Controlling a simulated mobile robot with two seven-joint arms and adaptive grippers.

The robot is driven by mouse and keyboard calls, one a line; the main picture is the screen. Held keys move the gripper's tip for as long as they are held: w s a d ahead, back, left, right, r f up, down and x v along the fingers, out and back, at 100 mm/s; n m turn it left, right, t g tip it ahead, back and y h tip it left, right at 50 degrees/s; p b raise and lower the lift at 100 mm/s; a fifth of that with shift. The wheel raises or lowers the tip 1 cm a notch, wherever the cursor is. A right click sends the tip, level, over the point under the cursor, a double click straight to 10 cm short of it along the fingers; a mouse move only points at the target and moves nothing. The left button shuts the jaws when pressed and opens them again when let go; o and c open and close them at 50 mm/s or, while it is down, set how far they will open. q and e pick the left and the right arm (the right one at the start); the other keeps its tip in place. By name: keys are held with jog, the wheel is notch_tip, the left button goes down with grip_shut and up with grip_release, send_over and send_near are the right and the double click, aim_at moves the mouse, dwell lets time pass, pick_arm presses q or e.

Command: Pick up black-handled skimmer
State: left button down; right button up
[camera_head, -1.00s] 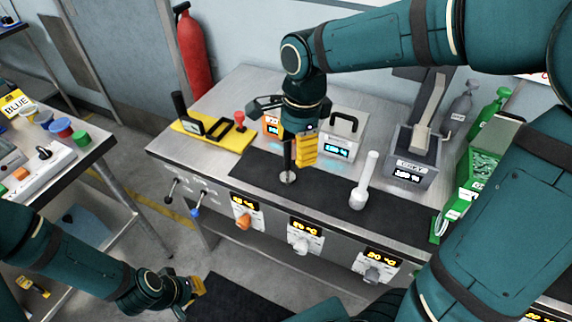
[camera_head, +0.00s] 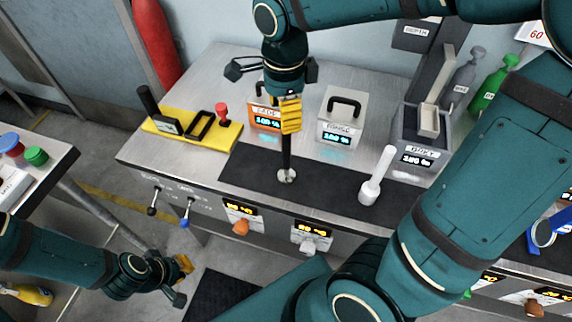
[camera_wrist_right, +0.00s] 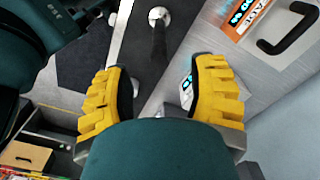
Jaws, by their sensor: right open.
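The black-handled skimmer (camera_head: 287,160) stands upright on the dark mat, with a small round metal head at its foot. In the right wrist view its black handle (camera_wrist_right: 158,42) rises toward the camera, beyond the fingertips and roughly midway between them. My right gripper (camera_head: 290,112) is above the handle, its yellow fingers pointing down, one hiding the handle's top. The right wrist view shows the gripper (camera_wrist_right: 165,95) open with a wide gap. I cannot tell whether the handle is between the fingers. My left gripper (camera_head: 183,280) hangs low at the left, away from the counter; its opening is unclear.
A white-handled skimmer (camera_head: 376,178) stands to the right on the dark mat (camera_head: 325,182). Behind are an orange-labelled box (camera_head: 264,117), a black-handled box (camera_head: 339,117) and a grey device (camera_head: 420,145). A yellow tray (camera_head: 228,138) lies left.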

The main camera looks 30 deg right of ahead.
aim_at(286, 153)
jog(key=shift+f, duration=1.05)
jog(key=shift+s+d+f+b, duration=0.15)
jog(key=shift+f+b, duration=0.7)
jog(key=shift+f, duration=1.55)
grip_shut()
